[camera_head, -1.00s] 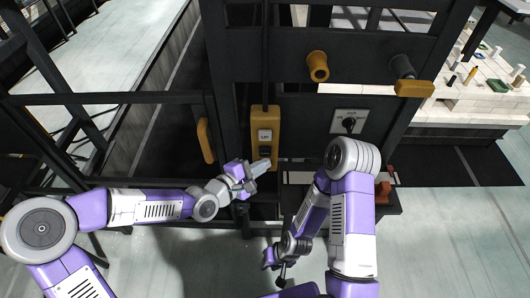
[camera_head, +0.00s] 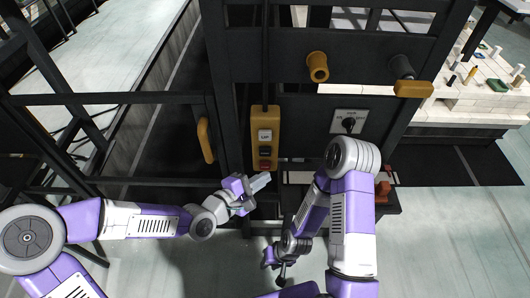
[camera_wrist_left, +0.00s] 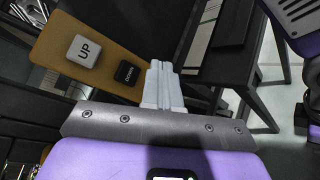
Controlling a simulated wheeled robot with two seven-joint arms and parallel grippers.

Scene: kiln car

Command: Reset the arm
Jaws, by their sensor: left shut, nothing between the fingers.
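My left gripper (camera_head: 260,181) is shut and empty, just below the yellow control box in the head view. In the left wrist view its closed fingers (camera_wrist_left: 161,82) are in front of the lower part of the box, and I cannot tell the gap. The yellow control box (camera_head: 265,116) hangs upright on a black cable. It has a white UP button (camera_head: 265,135), a black button (camera_head: 265,152) and a red one below. The UP button (camera_wrist_left: 84,51) and black DOWN button (camera_wrist_left: 127,72) show in the left wrist view. My right gripper (camera_head: 282,270) hangs low, its fingers unclear.
A dark steel frame (camera_head: 330,42) stands ahead, with yellow and black knobs and a grey switch plate (camera_head: 349,121). A yellow handle (camera_head: 205,141) is left of the box. A white block stack (camera_head: 480,95) is at right. The floor (camera_head: 460,235) at lower right is clear.

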